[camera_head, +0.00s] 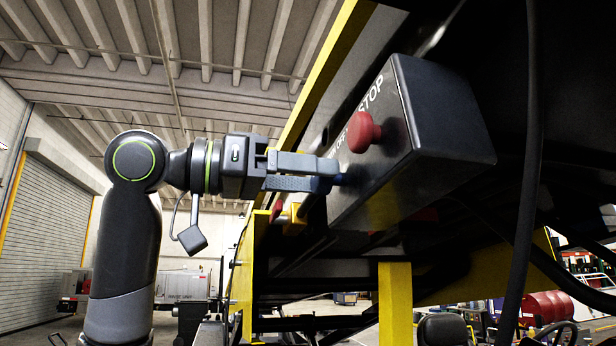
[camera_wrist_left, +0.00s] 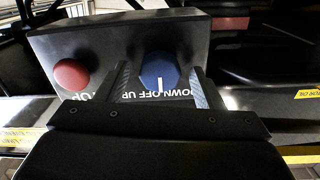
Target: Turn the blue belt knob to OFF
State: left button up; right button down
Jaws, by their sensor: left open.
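The blue belt knob (camera_wrist_left: 159,72) sits on the front face of a dark control box (camera_wrist_left: 60,45), above the printed words DOWN, OFF and UP. Its white pointer line points down, toward the word OFF. My left gripper (camera_wrist_left: 160,82) is open, with one finger on each side of the knob; I cannot tell whether they touch it. In the head view my left gripper (camera_head: 333,175) reaches the box (camera_head: 440,110) from the left, and its fingers hide most of the knob. My right gripper is not in view.
A red stop button (camera_head: 363,132) sticks out of the same box beside the knob; it also shows in the left wrist view (camera_wrist_left: 71,74). A yellow frame post (camera_head: 395,300) stands below the box. A black cable (camera_head: 528,160) hangs at the right.

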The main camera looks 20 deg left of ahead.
pick_arm(q)
jog(key=b+v, duration=0.5)
jog(key=v, duration=1.2)
jog(key=shift+b, duration=0.3)
jog(key=shift+s, duration=0.1)
